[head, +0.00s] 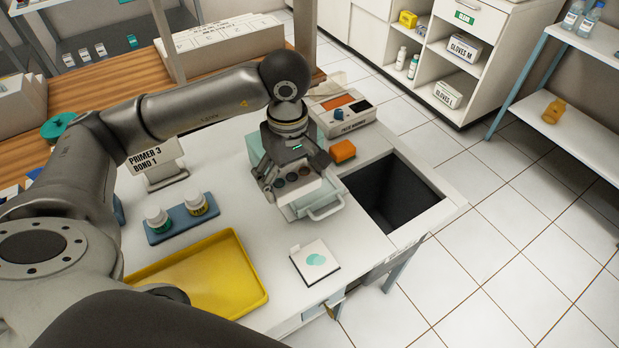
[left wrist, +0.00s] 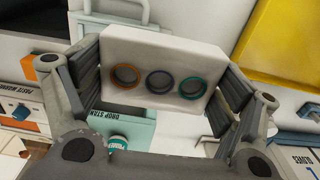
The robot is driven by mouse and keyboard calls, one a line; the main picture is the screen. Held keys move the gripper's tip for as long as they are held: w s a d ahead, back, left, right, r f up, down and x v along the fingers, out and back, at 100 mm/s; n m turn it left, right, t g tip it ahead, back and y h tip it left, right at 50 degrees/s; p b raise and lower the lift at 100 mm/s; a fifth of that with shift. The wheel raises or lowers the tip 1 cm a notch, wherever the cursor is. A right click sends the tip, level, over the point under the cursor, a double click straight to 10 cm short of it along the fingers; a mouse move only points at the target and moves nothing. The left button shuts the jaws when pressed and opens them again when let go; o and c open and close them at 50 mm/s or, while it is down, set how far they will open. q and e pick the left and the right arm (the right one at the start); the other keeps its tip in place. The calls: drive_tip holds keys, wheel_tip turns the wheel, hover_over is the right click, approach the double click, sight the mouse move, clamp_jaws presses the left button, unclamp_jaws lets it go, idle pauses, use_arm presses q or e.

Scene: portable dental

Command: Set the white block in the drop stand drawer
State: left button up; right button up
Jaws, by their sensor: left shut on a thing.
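My left gripper (head: 291,184) is shut on the white block (head: 293,185), which has three round ringed holes. My right gripper is not in view.
A dark open bin well (head: 385,190) lies right of the drawer. An orange block (head: 342,151) and a device (head: 345,115) stand behind. A white pad (head: 315,262), yellow tray (head: 205,280) and blue bottle rack (head: 182,220) are in front and to the left.

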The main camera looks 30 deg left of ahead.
sight(300, 166)
use_arm(q)
drive_tip(key=w, duration=0.1)
drive_tip(key=w+f, duration=0.1)
drive_tip(key=w, duration=0.1)
drive_tip(key=shift+w+a+f+p, duration=0.1)
drive_tip(key=shift+w+p, duration=0.05)
drive_tip(key=shift+p, duration=0.2)
drive_tip(key=w+f, duration=0.2)
drive_tip(key=w+f+p, duration=0.1)
drive_tip(key=w+f, duration=0.1)
drive_tip(key=f, duration=0.1)
drive_tip(key=shift+a+f, duration=0.1)
drive_tip(key=shift+f, duration=0.1)
drive_tip(key=shift+w+f, duration=0.3)
wheel_tip(300, 166, down, 3)
drive_tip(key=shift+f, duration=0.1)
drive_tip(key=shift+f, duration=0.15)
drive_tip(key=o, duration=0.9)
drive_tip(key=shift+o, duration=0.2)
